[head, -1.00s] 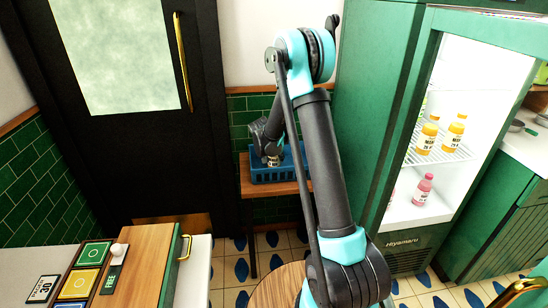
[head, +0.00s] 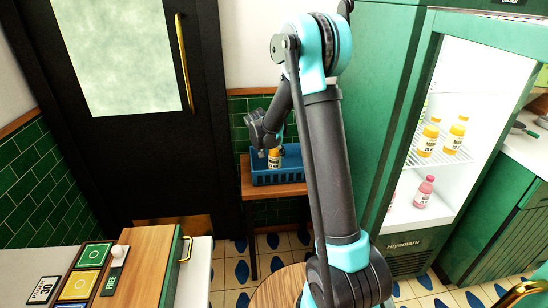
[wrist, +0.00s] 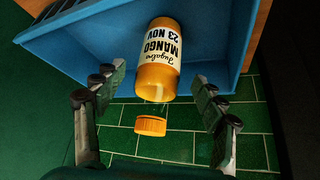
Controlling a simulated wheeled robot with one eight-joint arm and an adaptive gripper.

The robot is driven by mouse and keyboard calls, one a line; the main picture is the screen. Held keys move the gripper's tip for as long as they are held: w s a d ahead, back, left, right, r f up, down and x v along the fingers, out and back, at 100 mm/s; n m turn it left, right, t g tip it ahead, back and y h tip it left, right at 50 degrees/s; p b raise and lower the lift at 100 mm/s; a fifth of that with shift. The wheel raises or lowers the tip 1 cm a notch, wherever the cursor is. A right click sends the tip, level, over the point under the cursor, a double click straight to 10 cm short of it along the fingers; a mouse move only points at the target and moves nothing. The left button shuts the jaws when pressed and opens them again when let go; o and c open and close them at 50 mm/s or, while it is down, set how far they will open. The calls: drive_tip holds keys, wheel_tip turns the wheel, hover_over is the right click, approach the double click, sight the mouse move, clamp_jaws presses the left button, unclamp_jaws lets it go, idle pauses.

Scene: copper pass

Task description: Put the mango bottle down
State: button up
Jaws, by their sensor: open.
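The mango bottle (head: 274,161) stands in the blue crate (head: 288,177); its orange body and white label show. In the wrist view the bottle (wrist: 160,62) has its label reading MANGO 23 NOV, and its orange cap (wrist: 150,126) points towards me, with a see-through neck between. My gripper (head: 266,143) is at the bottle's upper left in the head view. In the wrist view my gripper (wrist: 153,95) is open, with one finger on each side of the bottle and gaps between. The crate's inside (wrist: 100,42) is partly hidden by the bottle.
The crate rests on a small wooden table (head: 252,191) against green tiles. A dark door (head: 130,140) is to the left. An open fridge (head: 409,210) at right holds orange bottles (head: 428,137) and a pink bottle (head: 424,191). A wooden-topped counter (head: 145,270) is at front left.

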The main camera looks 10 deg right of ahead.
drive_tip(key=v, duration=0.5)
drive_tip(key=s+d+r+n+g+y, duration=0.1)
drive_tip(key=s+d, duration=0.2)
drive_tip(key=s, duration=0.5)
drive_tip(key=s+d+r+n, duration=0.1)
drive_tip(key=s+d+n, duration=0.15)
drive_tip(key=s, duration=0.65)
drive_tip(key=s+d+f+n+y, duration=0.1)
drive_tip(key=s+f, duration=0.1)
drive_tip(key=s, duration=0.7)
drive_tip(key=s+d+f+n+y, duration=0.1)
drive_tip(key=s+f, duration=0.2)
drive_tip(key=s, duration=0.7)
drive_tip(key=shift+s+d+f+g, duration=0.15)
drive_tip(key=shift+f+g, duration=0.05)
drive_tip(key=shift+g, duration=0.1)
drive_tip(key=shift+n, duration=0.25)
drive_tip(key=shift+c, duration=0.3)
